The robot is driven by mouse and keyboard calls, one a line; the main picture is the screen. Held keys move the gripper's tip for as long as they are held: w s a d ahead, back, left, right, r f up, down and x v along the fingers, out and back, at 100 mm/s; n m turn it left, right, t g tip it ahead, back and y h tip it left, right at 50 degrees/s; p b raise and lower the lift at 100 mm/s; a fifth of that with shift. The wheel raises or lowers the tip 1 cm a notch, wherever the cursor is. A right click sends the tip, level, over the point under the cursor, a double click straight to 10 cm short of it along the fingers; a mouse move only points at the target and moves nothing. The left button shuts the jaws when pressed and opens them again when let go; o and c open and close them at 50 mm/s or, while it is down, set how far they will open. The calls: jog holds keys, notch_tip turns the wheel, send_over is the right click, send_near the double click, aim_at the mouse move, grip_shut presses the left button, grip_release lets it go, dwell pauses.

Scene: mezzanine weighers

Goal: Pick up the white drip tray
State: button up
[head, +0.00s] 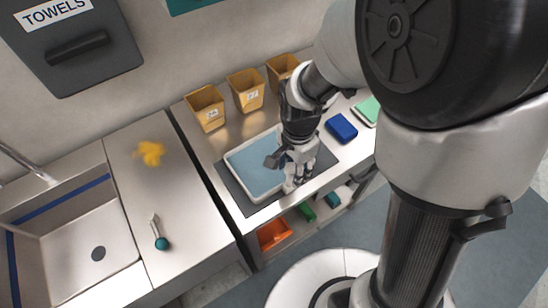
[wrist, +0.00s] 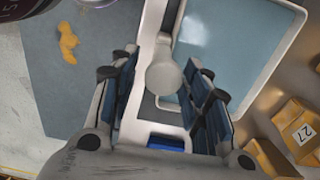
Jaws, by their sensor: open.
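The white drip tray (head: 258,178), a shallow rectangle with a white rim and pale blue inside, lies on a dark mat (head: 231,193) on the steel counter. My gripper (head: 281,174) is over its right front part and hides some of it. In the wrist view the tray (wrist: 228,45) fills the upper middle and right. My gripper's fingers (wrist: 160,78) are apart, one on each side of the tray's front wall as seen from above. A pale rounded shape (wrist: 164,74) shows between them. Whether the fingers touch the tray cannot be told.
Several tan bins (head: 206,107) stand along the wall behind the tray. A blue block (head: 341,127) lies right of it, with a green item (head: 368,111) beyond. The left counter holds a yellow spill (head: 150,152), a teal-ended tool (head: 161,242) and a sink (head: 75,235).

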jog(key=f, duration=0.1)
jog(key=f+b, duration=0.1)
jog(key=f, duration=0.2)
jog(key=shift+a+f+b, duration=0.25)
jog(key=shift+f+b, duration=0.05)
jog(key=shift+f, duration=0.05)
jog(key=shift+c, duration=0.4)
grip_shut()
